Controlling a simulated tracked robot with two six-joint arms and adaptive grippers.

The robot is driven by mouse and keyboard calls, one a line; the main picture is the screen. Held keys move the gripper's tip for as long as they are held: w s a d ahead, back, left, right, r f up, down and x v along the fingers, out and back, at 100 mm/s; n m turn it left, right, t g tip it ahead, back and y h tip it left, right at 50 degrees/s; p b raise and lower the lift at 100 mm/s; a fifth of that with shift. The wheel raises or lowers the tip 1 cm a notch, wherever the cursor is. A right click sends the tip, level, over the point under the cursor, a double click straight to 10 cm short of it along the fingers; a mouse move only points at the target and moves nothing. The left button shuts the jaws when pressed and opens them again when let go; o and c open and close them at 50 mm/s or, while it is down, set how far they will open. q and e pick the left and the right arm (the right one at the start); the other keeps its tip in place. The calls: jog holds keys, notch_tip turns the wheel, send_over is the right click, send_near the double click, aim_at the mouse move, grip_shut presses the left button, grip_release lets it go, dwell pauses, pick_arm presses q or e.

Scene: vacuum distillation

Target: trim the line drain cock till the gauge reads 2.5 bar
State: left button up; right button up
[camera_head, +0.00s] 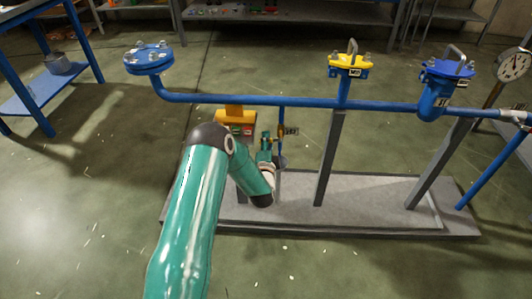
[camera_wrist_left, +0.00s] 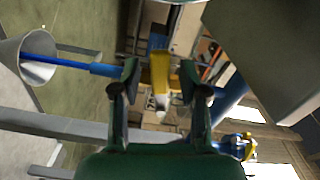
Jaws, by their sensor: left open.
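The line drain cock (camera_head: 281,133) is a small brass-yellow fitting on a thin blue drop pipe under the main blue line, with a dark tag beside it. My left gripper (camera_head: 267,148) is right at its left side. In the left wrist view the gripper (camera_wrist_left: 162,92) is open, and the yellow cock handle (camera_wrist_left: 160,74) with a pale tip shows between its fingers. I cannot tell whether the fingers touch it. The round white gauge (camera_head: 514,66) is at the far right; its reading is too small to tell. My right gripper is not in view.
The blue line (camera_head: 210,99) crosses above a grey skid (camera_head: 380,190) on grey posts. A yellow-topped valve (camera_head: 348,62) and blue flanges stand on it. A yellow box (camera_head: 235,117) with red and green parts is behind my arm. A grey funnel (camera_wrist_left: 27,62) shows at the wrist view's left.

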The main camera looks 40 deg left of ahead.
pick_arm(q)
jog(key=v, duration=1.1)
jog(key=shift+s+d, duration=0.2)
jog(key=shift+s, duration=0.05)
jog(key=s+d+f+g+h, duration=0.1)
jog(key=d+f+h, duration=0.3)
jog(key=d, duration=0.3)
jog(key=d+f+g+h, duration=0.1)
jog(key=d+f+h, duration=0.2)
jog(key=d, duration=0.4)
jog(key=s+d+f+g+h, duration=0.1)
jog(key=d+f+g+h, duration=0.1)
jog(key=d+f+h, duration=0.35)
jog(key=s+d+f+n+g+h, duration=0.1)
jog(key=s+d+f+n+g, duration=0.1)
jog(key=s+d+n+g, duration=0.5)
jog(key=s+d+f+n+g+h, duration=0.2)
jog(key=s+d+f, duration=0.15)
jog(key=s, duration=0.75)
notch_tip(320, 180, up, 34)
jog(key=p, duration=3.3)
jog(key=shift+s+d+n, duration=0.25)
jog(key=shift+s+n, duration=0.05)
jog(key=shift+n, duration=0.1)
